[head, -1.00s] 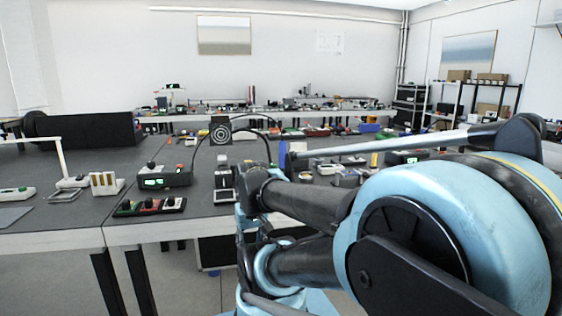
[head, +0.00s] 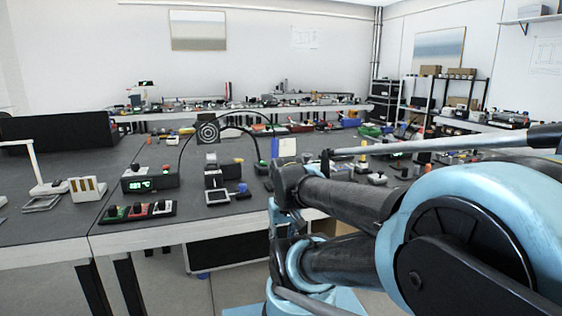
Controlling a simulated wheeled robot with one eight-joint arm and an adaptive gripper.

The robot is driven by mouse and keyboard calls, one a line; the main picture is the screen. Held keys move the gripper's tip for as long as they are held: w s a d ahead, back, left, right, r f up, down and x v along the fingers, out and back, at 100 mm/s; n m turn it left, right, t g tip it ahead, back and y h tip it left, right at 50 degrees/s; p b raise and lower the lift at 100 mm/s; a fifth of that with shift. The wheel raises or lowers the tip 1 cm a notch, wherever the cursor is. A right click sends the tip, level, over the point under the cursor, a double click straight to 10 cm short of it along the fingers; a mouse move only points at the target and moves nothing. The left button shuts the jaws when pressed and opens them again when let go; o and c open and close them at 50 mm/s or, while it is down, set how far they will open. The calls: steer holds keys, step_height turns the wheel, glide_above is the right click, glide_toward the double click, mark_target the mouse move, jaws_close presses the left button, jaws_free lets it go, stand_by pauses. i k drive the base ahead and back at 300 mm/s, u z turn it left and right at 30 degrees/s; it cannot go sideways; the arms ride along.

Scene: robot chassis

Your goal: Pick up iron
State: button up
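I cannot make out an iron for certain. A black box with a green number display (head: 150,182) stands on the dark workbench (head: 75,215) and looks like a soldering station. A thin black cable (head: 184,140) arches from near it over to the right, towards small items beside my arm. An iron there may be too small to tell or hidden. My light-blue and black arm fills the right and lower right, clear of this box. My gripper cannot be seen.
A row of coloured switches (head: 137,211) lies near the bench's front edge. A desk lamp (head: 41,170) stands left. A round-patterned target (head: 208,132) stands farther back. Cluttered benches and a shelf (head: 458,92) line the back. Open floor shows before the bench.

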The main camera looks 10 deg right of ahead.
mark_target(274, 142)
steer(key=k, duration=1.65)
steer(key=z, duration=0.9)
steer(key=i, duration=1)
